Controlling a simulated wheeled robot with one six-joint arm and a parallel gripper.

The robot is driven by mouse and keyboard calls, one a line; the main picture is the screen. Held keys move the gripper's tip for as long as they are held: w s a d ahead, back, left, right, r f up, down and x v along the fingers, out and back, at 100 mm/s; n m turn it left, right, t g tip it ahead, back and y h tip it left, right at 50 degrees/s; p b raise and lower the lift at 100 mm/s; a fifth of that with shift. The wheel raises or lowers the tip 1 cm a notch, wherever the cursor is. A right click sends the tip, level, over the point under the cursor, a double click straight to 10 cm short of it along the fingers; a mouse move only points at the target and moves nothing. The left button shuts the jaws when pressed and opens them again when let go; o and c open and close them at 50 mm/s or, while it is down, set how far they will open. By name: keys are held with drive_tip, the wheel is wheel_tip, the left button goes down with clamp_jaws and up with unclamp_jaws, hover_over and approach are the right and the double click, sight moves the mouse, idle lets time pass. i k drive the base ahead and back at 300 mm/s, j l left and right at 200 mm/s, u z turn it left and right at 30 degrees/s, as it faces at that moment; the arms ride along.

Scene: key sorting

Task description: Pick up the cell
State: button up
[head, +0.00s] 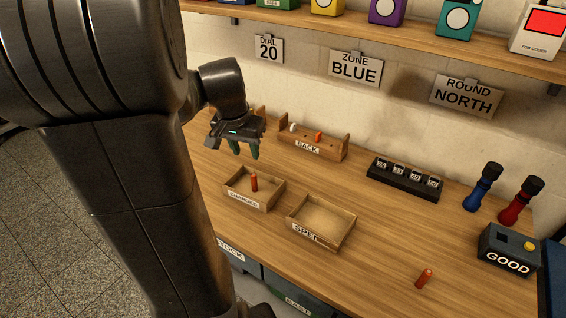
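Several small red or orange upright cylinders that look like cells are in view. One red cell (254,182) stands in the wooden tray labelled CHARGED (243,201). Another red cell (424,278) stands on the bare bench at the lower right. A shorter orange one (319,136) sits in the wooden rack labelled BACK (330,154). I cannot tell which one the task means. My gripper (246,154) points down above the bench, behind the CHARGED tray and left of the rack. Its green-tipped fingers are apart, with nothing seen between them.
The tray labelled SPENT (318,242) looks empty. A black block with several numbered tabs (403,181), blue (482,190) and red (525,205) handled tools, and a GOOD box (508,252) stand to the right. A shelf (400,38) runs above. The bench's middle is clear.

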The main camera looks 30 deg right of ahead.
sight(427, 274)
drive_tip(key=k+l+z, duration=0.15)
drive_tip(key=k+z, duration=0.3)
drive_tip(key=k+l+z, duration=0.2)
drive_tip(key=z, duration=0.3)
